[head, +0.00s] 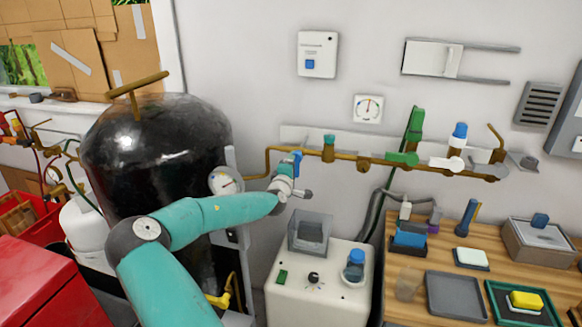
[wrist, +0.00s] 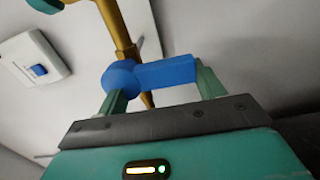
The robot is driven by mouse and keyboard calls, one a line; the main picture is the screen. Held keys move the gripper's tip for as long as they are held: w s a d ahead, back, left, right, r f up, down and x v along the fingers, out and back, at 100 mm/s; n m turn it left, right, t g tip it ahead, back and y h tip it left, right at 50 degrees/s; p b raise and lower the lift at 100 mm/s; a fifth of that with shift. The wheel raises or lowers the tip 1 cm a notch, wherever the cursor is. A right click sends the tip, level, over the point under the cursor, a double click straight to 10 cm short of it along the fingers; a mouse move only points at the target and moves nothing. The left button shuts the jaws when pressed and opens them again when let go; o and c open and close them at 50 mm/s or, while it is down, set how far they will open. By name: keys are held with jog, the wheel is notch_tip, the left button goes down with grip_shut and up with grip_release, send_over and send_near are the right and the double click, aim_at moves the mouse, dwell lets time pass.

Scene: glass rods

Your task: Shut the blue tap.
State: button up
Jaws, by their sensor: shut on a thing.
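The blue tap (head: 297,160) is on the brass pipe on the back wall, right of the black tank. In the head view its blue part looks upright, partly hidden by my gripper (head: 291,179). In the wrist view the blue tap (wrist: 165,72) shows a round hub at left and a flat lever reaching right. My gripper (wrist: 160,88) is shut on it, one green finger at the hub and the other at the lever's far end. Whether the tap is open or shut inside is not clear.
The brass pipe (head: 345,157) runs right past green taps (head: 402,158) and a white tap (head: 447,163). The black tank (head: 150,150) with a round gauge (head: 225,181) stands close at left. A white machine (head: 320,285) is below; a cluttered wooden bench (head: 455,285) is at right.

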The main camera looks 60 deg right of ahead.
jog(key=shift+s, duration=0.1)
dwell(0.4)
jog(key=o, duration=1.4)
